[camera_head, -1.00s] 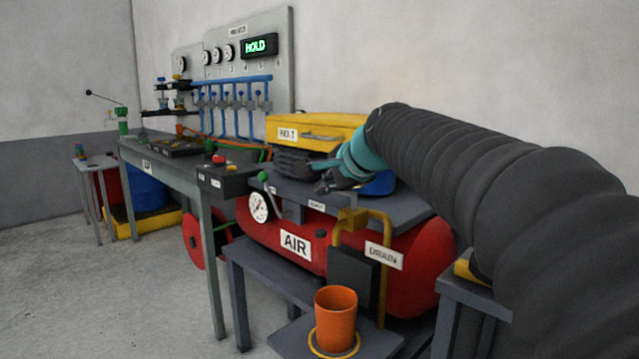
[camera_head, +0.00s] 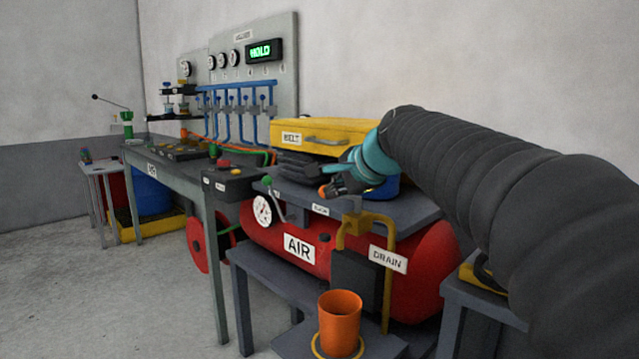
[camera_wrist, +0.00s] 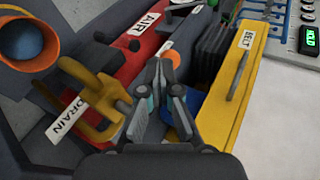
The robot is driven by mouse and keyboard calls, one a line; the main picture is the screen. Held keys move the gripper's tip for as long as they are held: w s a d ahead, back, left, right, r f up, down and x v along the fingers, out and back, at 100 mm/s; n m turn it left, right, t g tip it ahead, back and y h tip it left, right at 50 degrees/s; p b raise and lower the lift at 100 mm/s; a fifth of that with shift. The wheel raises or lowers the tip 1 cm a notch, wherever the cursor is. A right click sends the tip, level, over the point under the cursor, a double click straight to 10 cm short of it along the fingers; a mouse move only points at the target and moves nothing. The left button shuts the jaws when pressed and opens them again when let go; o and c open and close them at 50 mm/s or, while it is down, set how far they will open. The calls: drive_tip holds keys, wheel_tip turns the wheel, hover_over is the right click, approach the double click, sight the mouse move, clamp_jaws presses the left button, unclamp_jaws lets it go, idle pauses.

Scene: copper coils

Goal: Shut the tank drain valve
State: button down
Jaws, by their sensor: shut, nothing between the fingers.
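The yellow drain pipe with its yellow valve part (camera_head: 366,220) stands at the front of the red air tank (camera_head: 262,235), beside the white DRAIN label (camera_head: 388,259). In the wrist view the yellow valve part (camera_wrist: 97,88) is left of my fingers, apart from them, with the DRAIN label (camera_wrist: 67,117) beside it. My gripper (camera_head: 332,190) is above the shelf over the tank, behind and above the valve. In the wrist view my gripper (camera_wrist: 158,66) is shut and empty, pointing up the picture. I cannot tell how the valve is set.
An orange cup (camera_head: 340,320) stands below the drain pipe. A yellow BELT case (camera_head: 335,129) lies behind my gripper. A small orange-and-white part (camera_wrist: 170,59) is close to my fingertips.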

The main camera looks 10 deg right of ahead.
drive_tip(key=s+a+r+p, duration=0.2)
drive_tip(key=s+a+r, duration=0.5)
drive_tip(key=s+a, duration=0.1)
drive_tip(key=shift+s+r, duration=0.3)
drive_tip(key=shift+r, duration=0.05)
drive_tip(key=shift+d, duration=0.1)
